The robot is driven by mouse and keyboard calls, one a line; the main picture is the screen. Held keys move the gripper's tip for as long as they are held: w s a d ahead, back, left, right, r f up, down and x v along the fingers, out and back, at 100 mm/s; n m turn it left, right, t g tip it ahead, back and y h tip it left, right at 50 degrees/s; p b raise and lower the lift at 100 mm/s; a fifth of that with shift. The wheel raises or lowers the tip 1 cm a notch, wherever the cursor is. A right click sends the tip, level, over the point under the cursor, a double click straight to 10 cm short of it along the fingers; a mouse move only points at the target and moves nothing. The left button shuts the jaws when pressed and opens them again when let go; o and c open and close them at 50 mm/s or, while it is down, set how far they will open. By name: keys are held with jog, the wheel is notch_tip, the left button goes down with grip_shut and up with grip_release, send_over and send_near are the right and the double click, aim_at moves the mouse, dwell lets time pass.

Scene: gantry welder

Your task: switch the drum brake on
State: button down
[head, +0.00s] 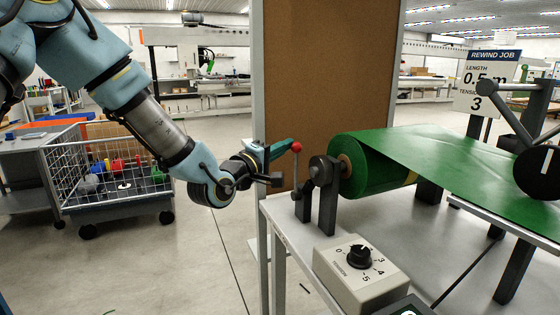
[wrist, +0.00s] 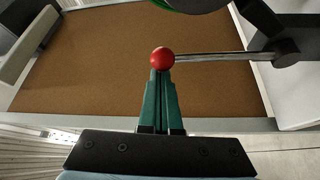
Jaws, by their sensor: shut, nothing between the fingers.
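The drum brake lever is a thin metal rod with a red ball knob (head: 296,147). In the head view it stands upright beside the black bearing block (head: 322,172) at the end of the green roll (head: 372,165). My gripper (head: 284,147) has green fingers and is just left of the knob. In the wrist view the red knob (wrist: 162,58) is right at the tips of my closed fingers (wrist: 161,75), and its rod runs to the right. I cannot tell whether the fingertips touch the knob. Nothing is between the fingers.
A tension dial box (head: 360,270) sits on the bench in front of the roll. A brown board (head: 300,70) stands behind my gripper. A sign (head: 487,82) reads rewind job, length 0.5 m, tension 3. A wire cart (head: 105,180) stands at left; open floor lies between.

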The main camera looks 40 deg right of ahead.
jog(key=shift+s+a+m+h+b, duration=0.35)
jog(key=shift+s+m+h+b, duration=0.05)
jog(key=shift+s+m+b, duration=0.5)
jog(key=shift+r, duration=0.1)
